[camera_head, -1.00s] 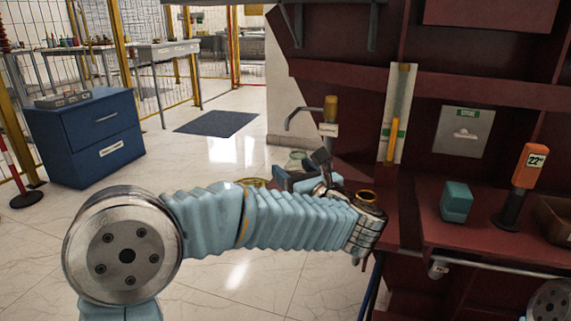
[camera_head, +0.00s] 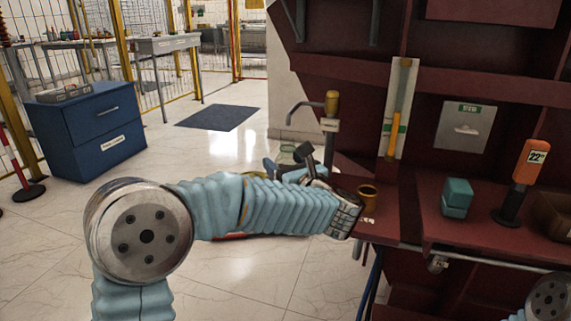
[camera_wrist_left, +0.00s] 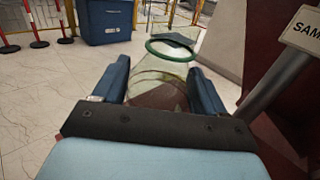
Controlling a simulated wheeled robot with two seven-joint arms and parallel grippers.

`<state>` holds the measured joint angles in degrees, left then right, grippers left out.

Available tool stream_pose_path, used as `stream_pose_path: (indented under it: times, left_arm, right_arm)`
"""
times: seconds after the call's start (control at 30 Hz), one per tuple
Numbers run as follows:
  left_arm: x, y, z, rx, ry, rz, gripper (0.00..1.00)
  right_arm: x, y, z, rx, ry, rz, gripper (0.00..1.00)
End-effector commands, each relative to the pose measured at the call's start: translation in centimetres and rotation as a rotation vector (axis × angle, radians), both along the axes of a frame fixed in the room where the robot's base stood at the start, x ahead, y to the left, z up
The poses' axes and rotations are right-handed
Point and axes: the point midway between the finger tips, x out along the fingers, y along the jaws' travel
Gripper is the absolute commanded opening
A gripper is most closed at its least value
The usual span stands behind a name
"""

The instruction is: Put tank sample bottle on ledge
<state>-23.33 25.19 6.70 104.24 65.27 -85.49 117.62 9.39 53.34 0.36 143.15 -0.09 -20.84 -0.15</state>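The tank sample bottle (camera_wrist_left: 160,82) is clear glass with a green rim, held between the blue fingers of my left gripper (camera_wrist_left: 158,92) in the left wrist view. Both fingers appear to press on its sides. In the head view, my left gripper (camera_head: 288,172) is beyond the forearm, left of the dark red ledge (camera_head: 435,228); the arm hides much of it and the bottle (camera_head: 287,151). My right gripper is not in view.
A sample tap (camera_head: 331,103) with a label stands behind the gripper. A brass cup (camera_head: 368,196), a teal box (camera_head: 457,197) and an orange meter (camera_head: 530,162) stand on the red structure. A blue cabinet (camera_head: 85,130) stands on the left. Floor between is clear.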

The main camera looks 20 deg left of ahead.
Motion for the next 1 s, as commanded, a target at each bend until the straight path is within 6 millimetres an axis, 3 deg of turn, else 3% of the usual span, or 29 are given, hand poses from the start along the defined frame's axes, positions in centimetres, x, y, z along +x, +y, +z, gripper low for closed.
stream_pose_path:
  times: [0.13, 0.5, 1.0]
  left_arm:
    - [0.0, 0.0, 0.1, 0.000, 0.000, 0.000, 0.92]
    - [0.0, 0.0, 0.7, 0.001, 0.001, 0.000, 0.92]
    - [-7.7, -7.2, 0.2, 0.001, 0.001, -0.002, 0.92]
  right_arm:
    - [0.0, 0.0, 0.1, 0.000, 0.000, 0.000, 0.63]
    - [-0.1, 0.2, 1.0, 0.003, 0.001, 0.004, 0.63]
    - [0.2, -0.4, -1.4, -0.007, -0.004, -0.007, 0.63]
